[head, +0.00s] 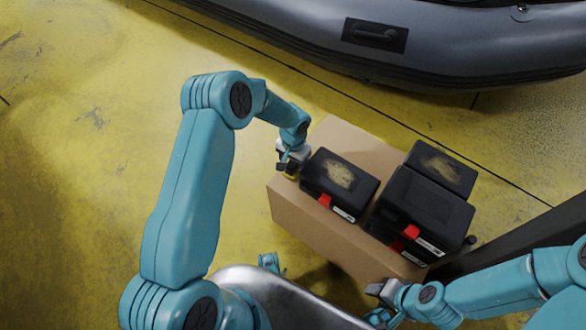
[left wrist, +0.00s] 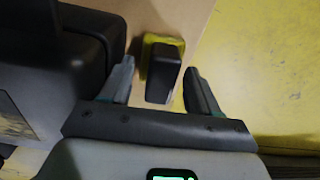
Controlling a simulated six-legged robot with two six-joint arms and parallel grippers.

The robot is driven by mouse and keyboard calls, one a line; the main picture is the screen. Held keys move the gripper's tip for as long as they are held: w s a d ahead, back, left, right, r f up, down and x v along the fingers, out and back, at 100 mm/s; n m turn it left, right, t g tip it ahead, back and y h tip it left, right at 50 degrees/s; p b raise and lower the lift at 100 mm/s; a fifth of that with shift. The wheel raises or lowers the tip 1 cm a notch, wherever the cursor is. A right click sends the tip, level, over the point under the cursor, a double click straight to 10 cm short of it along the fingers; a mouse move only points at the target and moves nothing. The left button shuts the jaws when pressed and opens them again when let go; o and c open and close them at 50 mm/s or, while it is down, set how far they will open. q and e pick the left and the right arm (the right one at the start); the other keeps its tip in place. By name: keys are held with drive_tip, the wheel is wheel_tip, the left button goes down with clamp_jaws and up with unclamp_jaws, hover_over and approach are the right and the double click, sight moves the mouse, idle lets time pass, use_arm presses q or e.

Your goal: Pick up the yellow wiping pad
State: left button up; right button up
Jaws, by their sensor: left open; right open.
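The yellow wiping pad (left wrist: 149,43) lies on the cardboard box top near its edge, with a black block-shaped handle (left wrist: 163,75) on it. In the left wrist view the handle stands between the two open fingers of my left gripper (left wrist: 160,82), with gaps on both sides. In the head view my left gripper (head: 290,164) is at the box's left corner and mostly hides the pad; a bit of yellow (head: 291,177) shows under it. My right gripper (head: 381,290) is open and empty near the box's front right edge.
The cardboard box (head: 330,237) carries several black cases; one black case (head: 341,179) stands close beside my left gripper. A grey inflatable boat (head: 300,35) lies behind. A dark beam (head: 530,238) is at the right. Yellow floor is clear at left.

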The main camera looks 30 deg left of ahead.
use_arm(q)
drive_tip(key=shift+r, duration=0.1)
drive_tip(key=c, duration=1)
drive_tip(key=shift+c, duration=0.2)
wheel_tip(320, 180, up, 20)
drive_tip(key=p, duration=0.5)
